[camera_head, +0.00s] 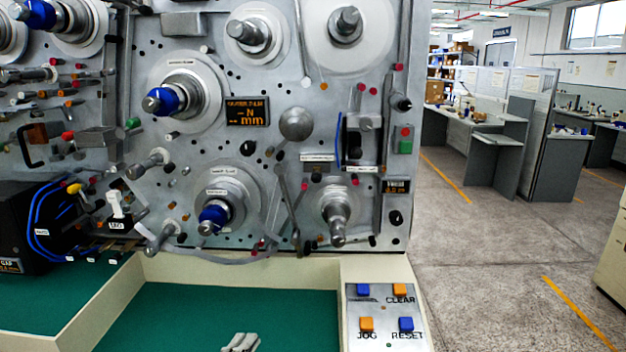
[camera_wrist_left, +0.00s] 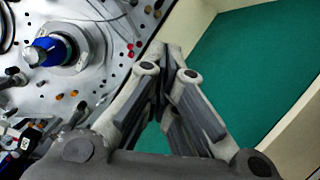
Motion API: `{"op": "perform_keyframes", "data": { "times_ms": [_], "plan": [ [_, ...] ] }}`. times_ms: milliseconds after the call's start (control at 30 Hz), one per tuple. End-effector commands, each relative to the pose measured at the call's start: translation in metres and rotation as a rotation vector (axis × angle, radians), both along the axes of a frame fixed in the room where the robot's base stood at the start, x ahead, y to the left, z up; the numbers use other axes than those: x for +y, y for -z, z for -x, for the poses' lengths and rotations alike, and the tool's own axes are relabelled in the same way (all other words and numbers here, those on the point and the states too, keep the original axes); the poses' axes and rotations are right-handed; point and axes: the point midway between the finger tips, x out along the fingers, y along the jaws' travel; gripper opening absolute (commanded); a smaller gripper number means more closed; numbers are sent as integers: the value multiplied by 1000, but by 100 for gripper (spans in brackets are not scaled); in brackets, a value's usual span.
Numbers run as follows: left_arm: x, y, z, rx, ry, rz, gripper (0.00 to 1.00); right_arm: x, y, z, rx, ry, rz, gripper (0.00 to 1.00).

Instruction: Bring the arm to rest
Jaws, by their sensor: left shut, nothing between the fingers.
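My left gripper (camera_head: 241,342) shows only by its fingertips at the bottom edge of the head view, above the green tray floor (camera_head: 200,310). In the left wrist view my left gripper (camera_wrist_left: 172,55) is shut with its fingertips together and nothing between them. It is apart from the machine panel and beside the cream tray wall (camera_wrist_left: 195,30). My right gripper is in neither view.
The grey machine panel (camera_head: 285,200) carries several spindles, among them a blue-tipped one (camera_head: 213,218) low down. A button box (camera_head: 385,315) stands at the right of the tray. Open floor (camera_head: 480,250) and workbenches (camera_head: 490,140) lie further right.

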Motion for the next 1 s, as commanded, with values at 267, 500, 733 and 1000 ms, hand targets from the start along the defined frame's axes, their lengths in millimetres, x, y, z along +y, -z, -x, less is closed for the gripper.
{"op": "perform_keyframes", "data": {
  "times_ms": [267,500,733,1000],
  "plan": [
    [-25,43,49,48,161,-445,0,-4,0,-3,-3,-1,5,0],
    [-22,111,135,139,441,-1059,0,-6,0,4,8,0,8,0],
    [16,152,220,253,742,-1531,0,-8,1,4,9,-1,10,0],
    [63,161,293,379,1022,-1826,0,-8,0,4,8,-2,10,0]
  ]
}}
